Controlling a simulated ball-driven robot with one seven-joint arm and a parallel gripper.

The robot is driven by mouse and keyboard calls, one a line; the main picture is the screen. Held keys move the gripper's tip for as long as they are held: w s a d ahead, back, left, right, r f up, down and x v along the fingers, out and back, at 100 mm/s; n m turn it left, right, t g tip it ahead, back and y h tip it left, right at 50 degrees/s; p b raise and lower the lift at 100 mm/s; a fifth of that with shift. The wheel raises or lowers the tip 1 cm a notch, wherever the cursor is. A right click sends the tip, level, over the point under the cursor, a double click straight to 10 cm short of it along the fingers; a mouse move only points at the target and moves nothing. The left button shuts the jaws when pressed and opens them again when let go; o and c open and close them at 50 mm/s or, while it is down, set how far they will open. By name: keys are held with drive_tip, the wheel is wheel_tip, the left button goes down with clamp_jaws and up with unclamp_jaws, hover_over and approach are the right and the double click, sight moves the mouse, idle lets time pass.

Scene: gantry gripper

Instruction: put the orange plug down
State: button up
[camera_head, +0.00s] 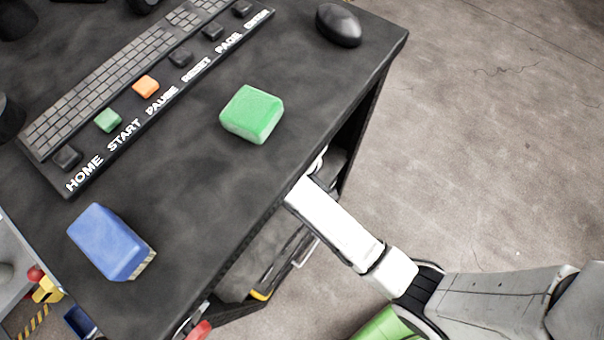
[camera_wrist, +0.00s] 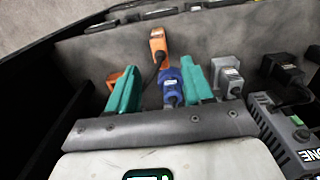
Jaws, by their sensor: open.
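In the wrist view, my gripper (camera_wrist: 160,66) has its two teal fingers apart. An orange plug (camera_wrist: 158,40) with a dark cable lies on the grey surface just beyond the fingertips, roughly in line with the gap. A blue plug (camera_wrist: 172,84) shows in the gap between the fingers, nearer the right one. A second orange piece (camera_wrist: 113,78) is partly hidden behind the left finger. I cannot see anything gripped. In the head view, my gripper is hidden below the tabletop.
Grey connectors (camera_wrist: 229,80) and a black one (camera_wrist: 285,76) stand to the right, beside a dark box (camera_wrist: 290,130). Dark walls border the grey surface. In the head view, the black desk (camera_head: 190,185) carries a green block (camera_head: 252,114), a blue block (camera_head: 108,242) and a mouse (camera_head: 339,25).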

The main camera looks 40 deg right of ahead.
drive_tip(key=shift+r, duration=0.4)
drive_tip(key=s+d+r+m, duration=0.2)
drive_tip(key=s+d, duration=0.2)
drive_tip(key=s, duration=0.4)
drive_tip(key=s+d+r+m+t, duration=0.1)
drive_tip(key=s+d+r+m, duration=0.1)
drive_tip(key=s+d, duration=0.3)
drive_tip(key=s+r, duration=0.1)
drive_tip(key=s, duration=0.2)
drive_tip(key=shift+d+r, duration=0.2)
drive_tip(key=shift+d, duration=0.05)
